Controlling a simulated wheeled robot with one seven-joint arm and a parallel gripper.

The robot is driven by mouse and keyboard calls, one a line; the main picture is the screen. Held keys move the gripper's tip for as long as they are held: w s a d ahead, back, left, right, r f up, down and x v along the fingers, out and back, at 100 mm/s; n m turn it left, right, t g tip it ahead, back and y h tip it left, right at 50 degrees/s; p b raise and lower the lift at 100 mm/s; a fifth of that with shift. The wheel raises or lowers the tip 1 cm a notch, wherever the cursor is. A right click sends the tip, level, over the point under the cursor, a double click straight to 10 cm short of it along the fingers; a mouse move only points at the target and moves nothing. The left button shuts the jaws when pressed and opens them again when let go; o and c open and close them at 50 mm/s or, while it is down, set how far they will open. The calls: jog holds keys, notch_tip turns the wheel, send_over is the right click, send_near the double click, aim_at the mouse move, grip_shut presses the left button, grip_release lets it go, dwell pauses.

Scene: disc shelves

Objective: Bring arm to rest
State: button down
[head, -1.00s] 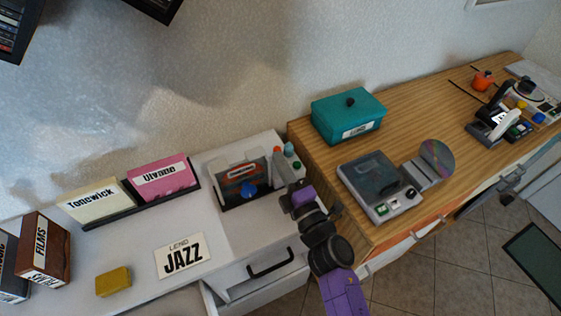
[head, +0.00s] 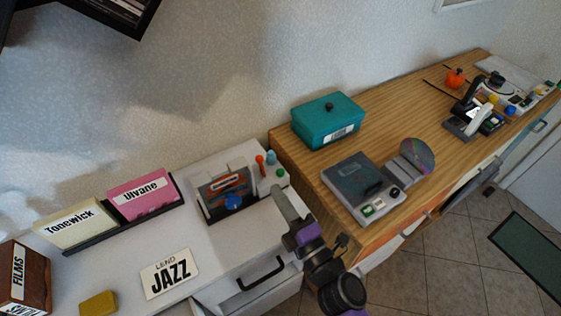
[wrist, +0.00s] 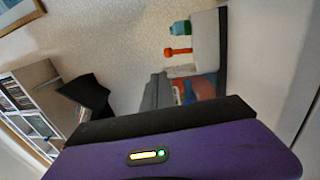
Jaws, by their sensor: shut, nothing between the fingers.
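My arm reaches up from the lower edge of the head view. My gripper (head: 280,194) is shut and empty, in front of the right part of the white counter (head: 228,236). It is close to the grey rack (head: 232,207) with upright cases and a blue round piece. I cannot tell whether it touches anything. In the wrist view, the purple wrist housing (wrist: 180,152) fills the bottom, and the rack's coloured contents (wrist: 196,88) show behind it.
A teal box (head: 327,121) and a grey disc player (head: 362,188) stand on the wooden counter (head: 395,125). Pink (head: 142,197) and cream (head: 76,223) cards, a JAZZ card (head: 166,273) and a yellow block (head: 98,303) are at left. A drawer handle (head: 262,274) juts out below.

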jog(key=s+d+r+m+h, duration=0.1)
jog(key=s+d+m+h, duration=0.2)
jog(key=s+d+m, duration=0.4)
jog(key=s+d+r+m+g+h, duration=0.1)
jog(key=s+d+m+h, duration=0.3)
jog(key=s, duration=1.2)
jog(key=s+d+r+m+h, duration=0.3)
jog(key=s+d+m+h, duration=0.1)
jog(key=s+d+m, duration=0.7)
jog(key=s+m, duration=0.1)
jog(key=m, duration=0.1)
jog(key=shift+s+d+m+g, duration=0.15)
jog(key=shift+d+m+g, duration=0.15)
jog(key=shift+m, duration=0.1)
